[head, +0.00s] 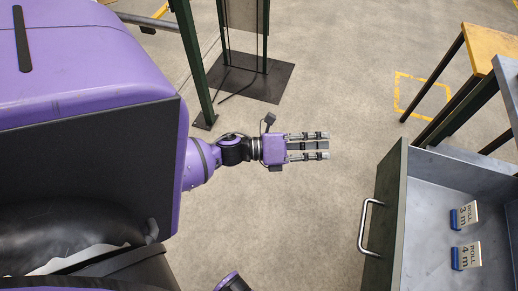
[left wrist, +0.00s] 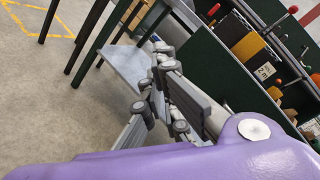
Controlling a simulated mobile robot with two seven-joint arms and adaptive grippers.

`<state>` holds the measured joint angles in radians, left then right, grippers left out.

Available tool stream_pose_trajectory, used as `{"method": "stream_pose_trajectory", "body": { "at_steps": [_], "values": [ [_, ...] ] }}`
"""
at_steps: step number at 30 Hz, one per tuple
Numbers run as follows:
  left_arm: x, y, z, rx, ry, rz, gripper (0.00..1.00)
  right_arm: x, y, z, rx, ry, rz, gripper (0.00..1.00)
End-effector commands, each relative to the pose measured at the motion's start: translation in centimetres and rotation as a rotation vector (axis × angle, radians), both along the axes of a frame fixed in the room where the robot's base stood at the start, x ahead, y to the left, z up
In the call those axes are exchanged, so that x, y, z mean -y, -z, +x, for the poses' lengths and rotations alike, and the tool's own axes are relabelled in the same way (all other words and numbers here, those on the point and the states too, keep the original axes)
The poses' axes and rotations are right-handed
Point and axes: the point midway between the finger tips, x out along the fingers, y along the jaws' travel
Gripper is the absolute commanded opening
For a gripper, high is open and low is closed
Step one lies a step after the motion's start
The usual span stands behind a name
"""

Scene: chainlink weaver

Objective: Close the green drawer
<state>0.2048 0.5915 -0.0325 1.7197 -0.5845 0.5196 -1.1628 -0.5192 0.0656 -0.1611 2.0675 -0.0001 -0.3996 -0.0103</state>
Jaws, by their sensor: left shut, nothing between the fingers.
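The green drawer (head: 386,210) is pulled open at the right of the head view. Its dark green front faces left and carries a pale bar handle (head: 365,228). My left gripper (head: 326,146) is shut and empty, pointing right, above and to the left of the handle in the picture. It is apart from the drawer front, with floor showing between them. My left gripper's fingers also show in the left wrist view (left wrist: 158,100). My right gripper is not in view.
A yellow-topped table (head: 490,45) stands at upper right. Green posts (head: 190,60) on a dark base plate (head: 265,82) stand at top. Bare floor (head: 290,220) lies between my body and the drawer.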

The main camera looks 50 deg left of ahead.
Motion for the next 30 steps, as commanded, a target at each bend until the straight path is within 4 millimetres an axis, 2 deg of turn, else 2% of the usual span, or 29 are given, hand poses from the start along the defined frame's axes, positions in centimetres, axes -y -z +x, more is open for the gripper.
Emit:
{"method": "stream_pose_trajectory", "body": {
  "at_steps": [1, 3, 6, 9, 12, 16, 19, 30],
  "values": [
    [0.7, 0.2, -0.2, 0.130, 0.092, 0.148, 0.00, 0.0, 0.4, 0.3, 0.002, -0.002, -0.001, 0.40],
    [1.6, 0.1, -1.5, 0.299, 0.203, 0.322, 0.00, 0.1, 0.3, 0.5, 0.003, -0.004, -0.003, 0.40],
    [2.7, 0.3, -3.8, 0.493, 0.317, 0.484, 0.00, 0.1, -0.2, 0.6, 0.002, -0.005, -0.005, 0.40],
    [3.7, 0.2, -5.3, 0.630, 0.378, 0.569, 0.00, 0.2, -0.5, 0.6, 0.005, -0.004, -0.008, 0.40],
    [4.0, 0.1, -5.8, 0.700, 0.394, 0.607, 0.00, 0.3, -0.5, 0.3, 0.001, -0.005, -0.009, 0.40],
    [4.7, 0.0, -5.4, 0.719, 0.391, 0.621, 0.00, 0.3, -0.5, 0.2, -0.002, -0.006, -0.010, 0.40],
    [6.0, -0.2, -4.6, 0.719, 0.390, 0.618, 0.00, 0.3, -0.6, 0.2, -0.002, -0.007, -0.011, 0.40],
    [12.7, -0.2, -0.7, 0.715, 0.389, 0.617, 0.00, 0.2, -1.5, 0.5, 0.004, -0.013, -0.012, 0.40]
  ]
}}
